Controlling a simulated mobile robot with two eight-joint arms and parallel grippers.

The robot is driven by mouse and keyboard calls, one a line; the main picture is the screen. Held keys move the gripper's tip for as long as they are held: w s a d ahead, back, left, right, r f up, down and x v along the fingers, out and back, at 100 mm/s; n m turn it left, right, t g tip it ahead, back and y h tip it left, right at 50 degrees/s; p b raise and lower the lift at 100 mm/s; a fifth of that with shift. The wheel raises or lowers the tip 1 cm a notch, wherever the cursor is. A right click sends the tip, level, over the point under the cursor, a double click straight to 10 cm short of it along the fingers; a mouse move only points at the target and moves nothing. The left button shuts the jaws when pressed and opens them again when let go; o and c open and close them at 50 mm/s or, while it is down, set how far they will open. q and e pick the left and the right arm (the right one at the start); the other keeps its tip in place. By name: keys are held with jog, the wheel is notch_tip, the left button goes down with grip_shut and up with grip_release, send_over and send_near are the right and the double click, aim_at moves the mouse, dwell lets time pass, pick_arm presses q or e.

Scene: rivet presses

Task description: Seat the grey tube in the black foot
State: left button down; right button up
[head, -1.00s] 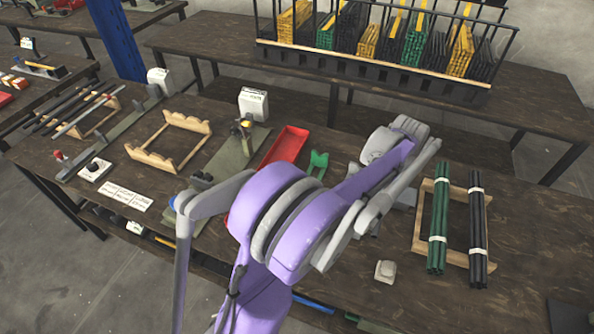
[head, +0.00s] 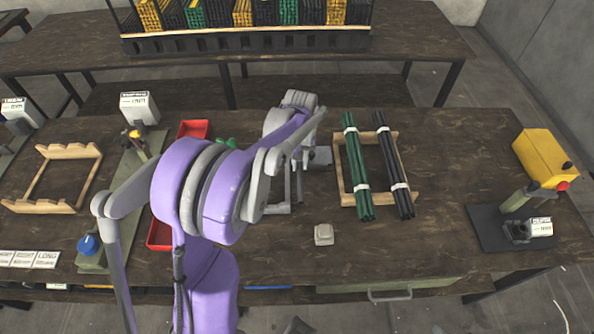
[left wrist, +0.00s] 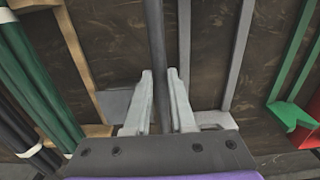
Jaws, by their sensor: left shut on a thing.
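My left gripper (left wrist: 160,100) is shut on a dark grey tube (left wrist: 157,40), which runs up between its two fingers in the left wrist view. In the head view my left gripper (head: 293,182) hangs over the bench beside the green rods, partly behind my purple arm, and the tube is hard to make out there. A small black block, perhaps the black foot (head: 517,232), stands on a black plate (head: 490,238) at the right end of the bench, well apart from the gripper.
Green rods (head: 355,165) and black rods (head: 392,165) lie on a wooden frame (head: 342,185). A small beige block (head: 324,234) lies in front. A yellow box (head: 545,158) stands behind the black plate. The bench (head: 440,215) is clear between rods and plate.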

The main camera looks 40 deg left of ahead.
aim_at(300, 166)
pick_arm(q)
jog(key=shift+f, duration=1.95)
jog(key=shift+f, duration=0.15)
jog(key=c, duration=1)
grip_release()
jog(key=shift+c, duration=0.2)
